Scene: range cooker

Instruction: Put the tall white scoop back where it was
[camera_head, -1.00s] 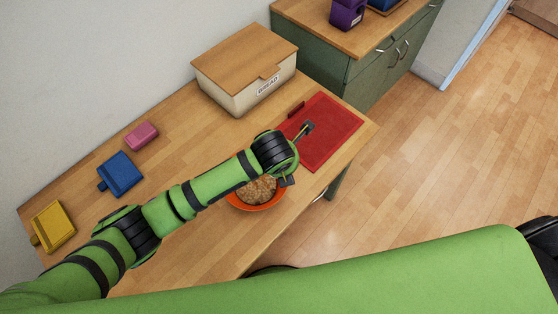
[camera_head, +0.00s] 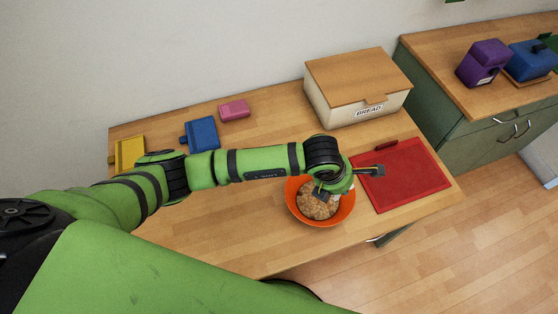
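I cannot make out a tall white scoop for certain in the head view. A small pale patch shows beside my gripper at the bowl, too small to identify. My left gripper (camera_head: 350,183) is above the right side of an orange bowl (camera_head: 293,204) filled with brown, grainy food (camera_head: 316,208). Its two fingers are spread wide, one over the bowl and one over the red board (camera_head: 410,190). I see nothing between them. My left wrist hides the bowl's back edge. My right gripper is not in view.
A bread box (camera_head: 358,88) stands at the back of the wooden table. Pink (camera_head: 234,110), blue (camera_head: 202,134) and yellow (camera_head: 130,151) containers line its back left. Purple (camera_head: 484,63) and blue (camera_head: 531,60) canisters stand on the right counter. The table's front left is clear.

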